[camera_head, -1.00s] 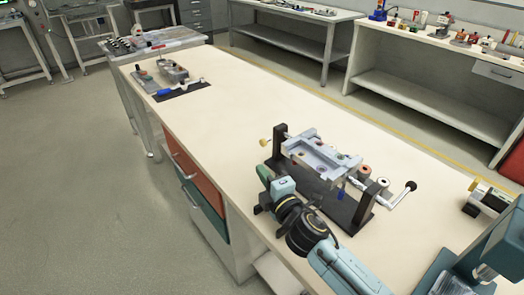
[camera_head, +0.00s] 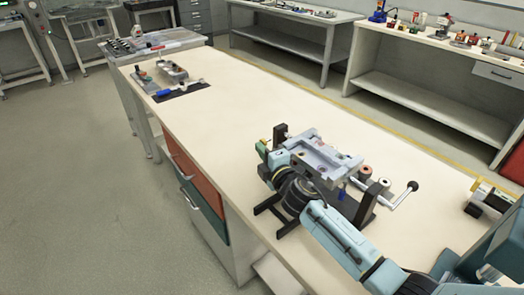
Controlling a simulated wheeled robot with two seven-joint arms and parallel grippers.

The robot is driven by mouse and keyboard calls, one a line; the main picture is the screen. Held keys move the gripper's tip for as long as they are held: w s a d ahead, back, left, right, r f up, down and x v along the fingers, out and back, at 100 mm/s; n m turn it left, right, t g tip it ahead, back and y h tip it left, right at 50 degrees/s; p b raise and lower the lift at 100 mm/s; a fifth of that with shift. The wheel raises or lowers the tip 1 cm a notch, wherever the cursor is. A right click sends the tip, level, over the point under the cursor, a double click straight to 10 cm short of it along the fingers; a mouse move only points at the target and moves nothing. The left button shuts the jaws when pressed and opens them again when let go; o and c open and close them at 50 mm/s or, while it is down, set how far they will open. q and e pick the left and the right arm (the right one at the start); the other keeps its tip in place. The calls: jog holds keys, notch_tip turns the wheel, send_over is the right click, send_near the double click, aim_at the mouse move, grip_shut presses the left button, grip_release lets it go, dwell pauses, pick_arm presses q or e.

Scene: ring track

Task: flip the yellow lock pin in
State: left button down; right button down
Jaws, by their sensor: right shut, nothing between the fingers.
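The ring track fixture (camera_head: 325,155) is a light grey plate with raised edges between dark uprights on the near half of the bench. The yellow lock pin (camera_head: 263,142) shows only as a small yellow spot at the fixture's left end, partly hidden by my gripper. My right gripper (camera_head: 262,150) is shut and empty, with its tip right beside the pin; I cannot tell whether they touch. Its wrist covers the fixture's near left side.
A crank with a black knob (camera_head: 413,186) sticks out at the fixture's right end. A cylindrical device (camera_head: 489,198) lies at the right edge. A dark mat (camera_head: 183,91) with small parts is at the bench's far left end. The bench between is clear.

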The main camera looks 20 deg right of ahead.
pick_arm(q)
jog(key=shift+d+r, duration=0.1)
jog(key=shift+d, duration=0.05)
pick_arm(e)
jog(key=shift+w+d+r, duration=0.1)
jog(key=shift+w+d, duration=0.1)
jog(key=shift+d, duration=0.35)
jog(key=shift+w+d, duration=0.15)
jog(key=shift+d, duration=0.35)
